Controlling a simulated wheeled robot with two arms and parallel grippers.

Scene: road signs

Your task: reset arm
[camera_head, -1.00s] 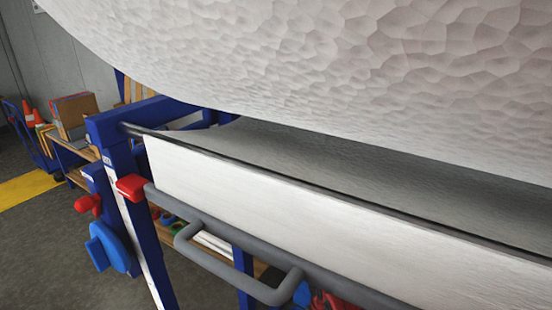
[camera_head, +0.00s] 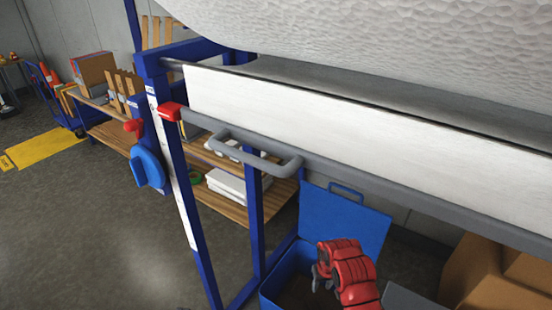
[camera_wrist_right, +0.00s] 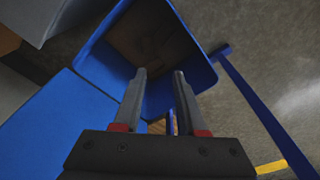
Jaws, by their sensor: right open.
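My right gripper (camera_head: 322,278) is open and hangs over a blue box (camera_head: 272,291) at the bottom of the head view. In the right wrist view, its two grey fingers (camera_wrist_right: 158,90) stand apart with nothing between them, in front of the box's open mouth. The box's rim also shows in the right wrist view (camera_wrist_right: 205,72). Its raised blue lid (camera_head: 340,218) stands behind my red arm (camera_head: 352,278). My left gripper is not in view.
A blue frame (camera_head: 182,190) with a grey handle bar (camera_head: 255,150) and a white board (camera_head: 330,115) spans above. A large pale rough surface (camera_head: 400,35) fills the top. Cardboard boxes (camera_head: 490,275) stand at the lower right. Wooden shelves (camera_head: 225,200) are behind; open floor lies at left.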

